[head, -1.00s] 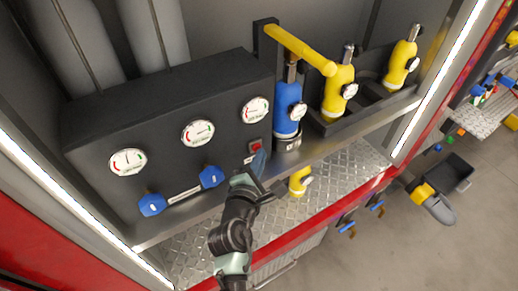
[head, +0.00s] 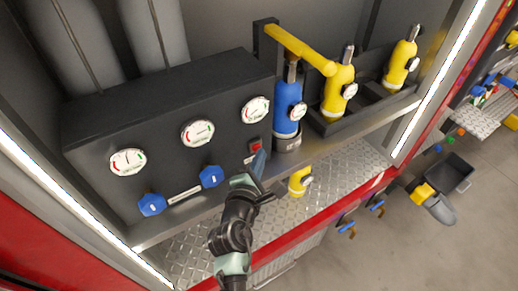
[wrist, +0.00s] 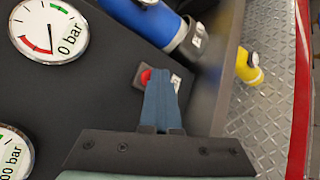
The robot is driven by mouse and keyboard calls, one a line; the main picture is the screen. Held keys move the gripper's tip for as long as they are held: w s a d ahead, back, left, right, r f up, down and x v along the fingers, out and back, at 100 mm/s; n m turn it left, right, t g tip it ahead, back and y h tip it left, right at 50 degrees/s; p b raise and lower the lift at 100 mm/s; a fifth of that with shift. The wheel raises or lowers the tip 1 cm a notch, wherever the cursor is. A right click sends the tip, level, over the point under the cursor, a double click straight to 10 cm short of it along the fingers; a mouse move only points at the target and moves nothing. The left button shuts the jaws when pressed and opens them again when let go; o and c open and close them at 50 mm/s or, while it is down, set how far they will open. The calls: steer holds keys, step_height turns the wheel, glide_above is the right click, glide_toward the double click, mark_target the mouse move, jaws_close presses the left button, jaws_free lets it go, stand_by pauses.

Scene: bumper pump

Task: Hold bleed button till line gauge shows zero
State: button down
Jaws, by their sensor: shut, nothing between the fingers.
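The red bleed button (head: 256,147) sits on the black panel's (head: 90,150) front, at its right end. It also shows in the wrist view (wrist: 146,76), partly covered by my fingertips. My gripper (head: 262,154) is shut and empty, its blue fingers (wrist: 160,95) pointing at the button. I cannot tell whether the tips touch it. The panel's right-hand gauge (head: 256,110), nearest the button, reads "0 bar" in the wrist view (wrist: 48,30), its needle at the end of the red arc. The middle gauge (head: 198,133) is partly cut off in the wrist view (wrist: 12,155), showing "00 bar".
A left gauge (head: 127,162) and two blue knobs (head: 152,204) are also on the panel. A blue cylinder (head: 287,108) stands right of the button. A yellow cylinder (head: 300,181) is below it. Yellow cylinders (head: 338,90) stand in a black rack. Tread plate lies below.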

steer(key=shift+s, duration=0.1)
steer(key=shift+s+d+p, duration=0.55)
steer(key=shift+s+p, duration=0.05)
steer(key=shift+s, duration=0.05)
steer(key=s+d+p, duration=0.1)
steer(key=s, duration=0.1)
steer(key=s+d+p, duration=0.1)
steer(key=s+d, duration=0.1)
steer(key=shift+p, duration=0.4)
stand_by(0.4)
